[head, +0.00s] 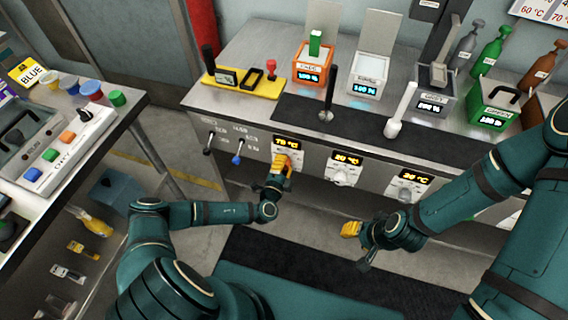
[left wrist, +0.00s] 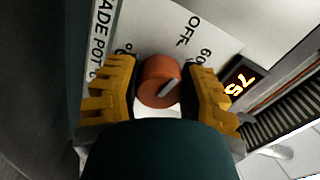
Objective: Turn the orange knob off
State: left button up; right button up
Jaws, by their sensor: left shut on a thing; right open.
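The orange knob (left wrist: 158,82) sits on the white panel between the two yellow fingers of my left gripper (left wrist: 160,90). The gripper is shut on it. A pale pointer mark on the knob slants up to the right, toward the upper-right side of the dial. The word OFF (left wrist: 187,30) is printed above the knob. A display (left wrist: 240,84) beside it glows 75. In the head view my left gripper (head: 279,172) hides the knob, just under a lit display (head: 288,142). My right gripper (head: 356,238) is open and empty, away from the panel.
Two pale knobs sit under displays reading 20 °C (head: 347,158) and about 20 °C (head: 411,177) further right. Black and blue levers (head: 237,159) stand left of my left gripper. Colored containers line the counter (head: 237,62) above. A side table with a control box (head: 60,150) stands at the left.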

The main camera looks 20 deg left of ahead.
pick_arm(q)
jog(key=shift+r, duration=0.1)
jog(key=o, duration=1.2)
jog(key=s, duration=1.2)
jog(key=shift+a, duration=0.15)
